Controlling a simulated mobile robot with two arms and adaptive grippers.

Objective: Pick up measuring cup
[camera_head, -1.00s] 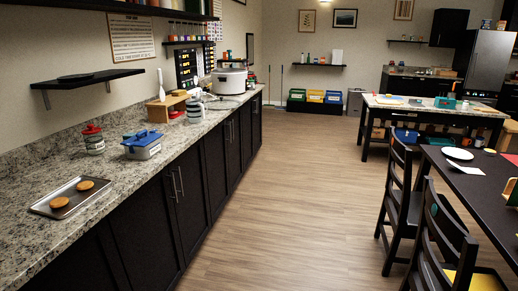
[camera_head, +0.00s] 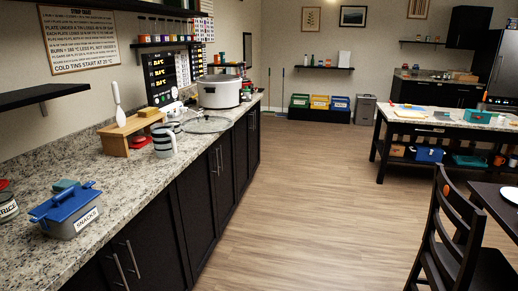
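No thing in view is plainly marked as a measuring cup. A white and dark striped cup or jug (camera_head: 163,141) with a handle stands upright on the left granite counter, beside a wooden stand. It is the nearest cup-like thing, but I cannot tell whether it is the measuring cup. An orange mug (camera_head: 499,160) sits on the lower shelf of the island at the far right. Neither of my grippers shows in the head view.
The granite counter (camera_head: 75,258) holds a blue-lidded snacks box (camera_head: 68,211), a wooden stand (camera_head: 116,142), a glass lid (camera_head: 206,124) and a white stockpot (camera_head: 219,91). A dark chair (camera_head: 447,238) stands at right. The wooden floor (camera_head: 300,190) between is clear.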

